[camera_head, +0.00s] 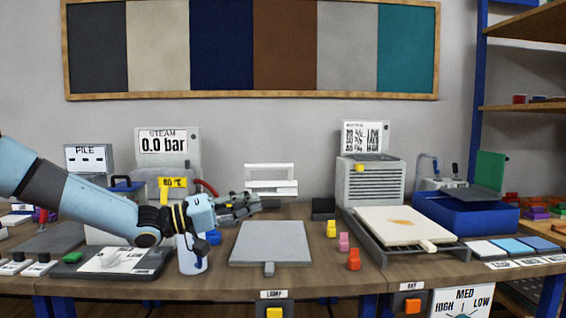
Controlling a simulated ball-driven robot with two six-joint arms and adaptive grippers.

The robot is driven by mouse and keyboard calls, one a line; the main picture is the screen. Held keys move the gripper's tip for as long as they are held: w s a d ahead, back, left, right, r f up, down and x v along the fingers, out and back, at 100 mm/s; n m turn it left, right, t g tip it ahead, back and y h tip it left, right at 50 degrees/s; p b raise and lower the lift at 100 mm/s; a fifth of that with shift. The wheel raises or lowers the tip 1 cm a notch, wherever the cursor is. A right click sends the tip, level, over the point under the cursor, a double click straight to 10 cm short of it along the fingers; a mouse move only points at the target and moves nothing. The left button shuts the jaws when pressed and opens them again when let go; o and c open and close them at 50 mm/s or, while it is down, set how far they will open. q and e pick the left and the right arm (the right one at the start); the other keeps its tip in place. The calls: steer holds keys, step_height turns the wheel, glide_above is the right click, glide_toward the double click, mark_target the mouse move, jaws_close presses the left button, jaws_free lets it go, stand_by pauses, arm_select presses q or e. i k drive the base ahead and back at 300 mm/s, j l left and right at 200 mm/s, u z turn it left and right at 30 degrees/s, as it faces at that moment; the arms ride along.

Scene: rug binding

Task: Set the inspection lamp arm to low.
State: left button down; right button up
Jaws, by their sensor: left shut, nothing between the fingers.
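A white plate marked HIGH, MED and LOW (462,302) shows at the bottom right. It is cut off by the frame edge, and I cannot tell its setting. I cannot clearly identify the inspection lamp arm; a white bracket-like frame (271,178) stands at the back middle of the bench. My left gripper (200,214) is shut and empty over the left part of the bench, far from the plate. It is beside or in front of a white cylinder (192,258); contact is unclear. My right gripper is out of view.
A grey flat plate (270,243) lies mid-bench (315,279). Yellow (331,229), pink (343,241) and orange (354,259) small pieces stand right of it. A cream board (402,225) rests on a dark frame. A steam gauge box (168,144) stands back left.

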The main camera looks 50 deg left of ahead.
mark_target(266, 190)
steer(key=i+j, duration=0.25)
steer(key=j, duration=0.2)
steer(key=i+j, duration=0.25)
steer(key=j, duration=0.15)
steer(key=i+j, duration=0.2)
steer(key=j, duration=0.25)
steer(key=i+j, duration=0.25)
steer(key=j, duration=0.15)
steer(key=i+j, duration=0.25)
steer(key=j, duration=0.2)
